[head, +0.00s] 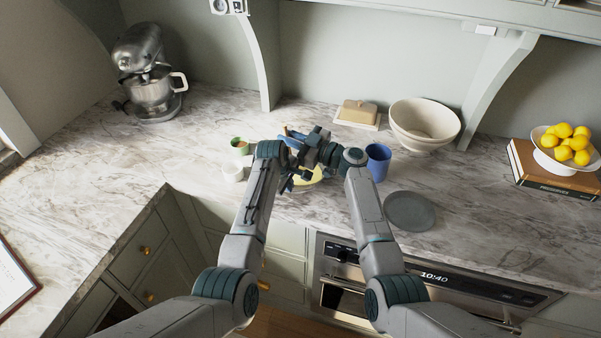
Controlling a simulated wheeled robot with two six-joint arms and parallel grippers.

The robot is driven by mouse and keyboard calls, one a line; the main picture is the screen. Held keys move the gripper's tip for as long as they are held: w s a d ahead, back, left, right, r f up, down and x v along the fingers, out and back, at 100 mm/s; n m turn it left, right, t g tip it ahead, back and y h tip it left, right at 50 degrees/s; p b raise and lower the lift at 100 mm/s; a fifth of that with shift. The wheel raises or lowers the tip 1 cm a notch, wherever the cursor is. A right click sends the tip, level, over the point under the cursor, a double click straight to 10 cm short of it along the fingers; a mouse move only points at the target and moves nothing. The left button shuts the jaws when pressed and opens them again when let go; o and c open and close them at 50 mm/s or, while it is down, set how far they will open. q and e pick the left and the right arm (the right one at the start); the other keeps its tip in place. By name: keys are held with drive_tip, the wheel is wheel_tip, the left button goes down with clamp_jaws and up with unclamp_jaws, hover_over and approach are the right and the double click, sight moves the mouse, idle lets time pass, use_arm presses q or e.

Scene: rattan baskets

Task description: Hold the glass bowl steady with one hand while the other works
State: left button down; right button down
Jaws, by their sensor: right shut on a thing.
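A pale yellow rounded patch (308,181) shows under my two wrists near the counter's front edge. It lies where a bowl could be, but my arms hide most of it, and I cannot make out clear glass or a rim. My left gripper (287,184) is the lower one, beside the left edge of the yellow patch. Its jaws are too small and covered to read. My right gripper (291,136) is higher, reaching leftward above the patch. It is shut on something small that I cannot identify.
A green cup (239,147) and a white cup (233,173) stand left of my grippers. A blue cup (378,162) and a grey plate (409,211) are right. Behind are a butter dish (358,113) and a cream bowl (424,124).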

use_arm(q)
drive_tip(key=shift+s+f, duration=0.1)
drive_tip(key=shift+f, duration=0.05)
use_arm(e)
wheel_tip(320, 180, up, 13)
idle(0.8)
idle(0.3)
use_arm(q)
drive_tip(key=c, duration=1.5)
unclamp_jaws()
drive_tip(key=shift+c, duration=0.2)
use_arm(e)
drive_tip(key=shift+w+f, duration=0.1)
use_arm(q)
drive_tip(key=v, duration=1.2)
drive_tip(key=shift+d, duration=0.15)
